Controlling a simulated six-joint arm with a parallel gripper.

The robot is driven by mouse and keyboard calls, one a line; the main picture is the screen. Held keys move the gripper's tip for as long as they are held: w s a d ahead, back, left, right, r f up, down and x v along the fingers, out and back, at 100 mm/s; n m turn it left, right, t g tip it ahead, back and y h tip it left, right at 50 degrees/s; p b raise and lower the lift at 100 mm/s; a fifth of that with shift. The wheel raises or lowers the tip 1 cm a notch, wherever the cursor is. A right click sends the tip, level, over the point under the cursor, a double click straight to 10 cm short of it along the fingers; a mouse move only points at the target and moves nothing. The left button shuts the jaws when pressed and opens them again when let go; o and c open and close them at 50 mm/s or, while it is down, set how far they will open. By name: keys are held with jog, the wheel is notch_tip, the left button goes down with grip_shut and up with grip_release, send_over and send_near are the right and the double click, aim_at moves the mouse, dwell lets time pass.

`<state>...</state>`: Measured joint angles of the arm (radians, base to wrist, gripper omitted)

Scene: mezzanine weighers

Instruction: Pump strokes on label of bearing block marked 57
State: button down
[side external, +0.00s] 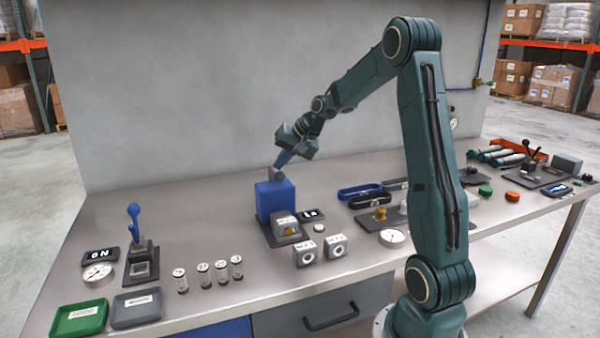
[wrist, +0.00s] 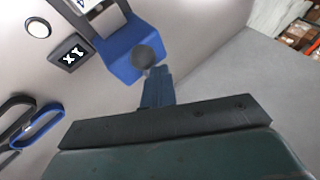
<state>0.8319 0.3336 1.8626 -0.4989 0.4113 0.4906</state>
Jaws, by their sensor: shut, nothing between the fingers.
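My gripper (side external: 282,162) is shut, with its blue fingers pointing down at the grey round knob (side external: 277,174) on top of a blue boxy device (side external: 275,200). The wrist view shows the shut fingers (wrist: 155,75) right at the knob (wrist: 146,54), with the blue body (wrist: 122,52) beyond. They look to be touching or very close. A grey block with a brass-coloured centre (side external: 285,227) sits at the device's front. Two more grey bearing blocks, one left (side external: 306,252) and one right (side external: 336,246), stand nearer the bench edge. Their marks are too small to read.
A dark display (side external: 312,215) with white characters and a white round disc (side external: 319,228) lie right of the device. Several small vials, a lever press (side external: 140,255), a dial, and green (side external: 79,318) and grey (side external: 137,307) trays are left.

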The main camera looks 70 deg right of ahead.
jog(key=shift+s+a+f, duration=0.15)
jog(key=shift+f, duration=0.6)
dwell(1.1)
jog(key=shift+r, duration=0.25)
jog(key=shift+w+d+r, duration=0.15)
jog(key=shift+r, duration=0.75)
jog(key=shift+w+d+r, duration=0.15)
jog(key=shift+r, duration=0.75)
jog(key=shift+r, duration=0.1)
jog(key=shift+w+d+r, duration=0.1)
jog(key=shift+r, duration=0.7)
jog(key=shift+w+d+r, duration=0.15)
jog(key=shift+r, duration=0.65)
jog(key=shift+w+d+r, duration=0.1)
jog(key=shift+r, duration=0.7)
dwell(0.4)
jog(key=r, duration=0.3)
jog(key=shift+w+d+r, duration=0.25)
jog(key=shift+d+r, duration=0.05)
jog(key=shift+r, duration=0.05)
jog(key=shift+f, duration=0.1)
